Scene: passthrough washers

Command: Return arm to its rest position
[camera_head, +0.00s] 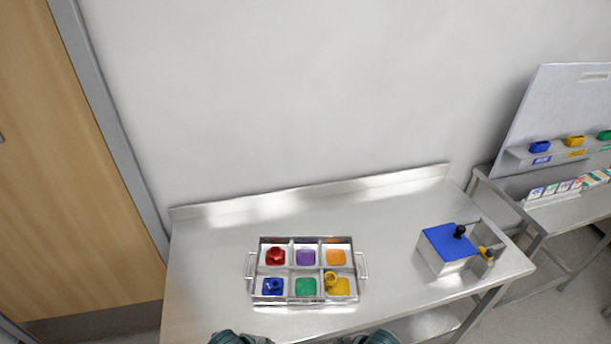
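Small dark teal parts of my two arms show at the bottom edge, left and right of centre. Neither gripper's fingers show, so what they hold, if anything, is hidden. A metal tray (255,264) with two handles lies on the steel table (205,265) ahead. Its compartments have red, purple and orange pads in the back row and blue, green and yellow pads in front. A red piece (275,255), a blue piece (273,285) and a yellow piece (331,279) sit in the compartments of their own colours. The purple, green and orange compartments show no piece.
A box with a blue top (444,241) and black knob (460,231) stands on the table's right, beside a small yellow and grey part (487,252). A second bench (554,212) with coloured bins is at far right. A wooden door (70,170) is left. The table's left is clear.

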